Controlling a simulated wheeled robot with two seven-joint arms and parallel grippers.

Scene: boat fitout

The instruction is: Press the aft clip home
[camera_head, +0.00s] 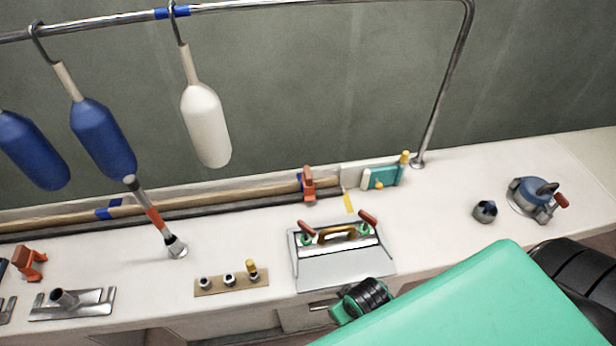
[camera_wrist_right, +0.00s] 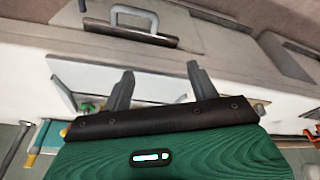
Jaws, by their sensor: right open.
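An orange clip (camera_head: 308,184) stands at the right part of a long pole (camera_head: 150,205) lying along the wall. A second orange clip (camera_head: 30,262) sits on the counter at the far left, in front of the pole. I cannot tell which is the aft clip, or how far either is pressed down. My right gripper (camera_wrist_right: 160,72) is open and empty in the right wrist view, its two dark fingers spread in front of a pale panel. Its fingers cannot be made out in the head view, where my green arm covers the lower right. My left gripper is not in view.
A grey tray (camera_head: 342,272) with a brown handle and red levers sits centre front. Several fenders, including a white one (camera_head: 206,125), hang from the rail (camera_head: 300,4).

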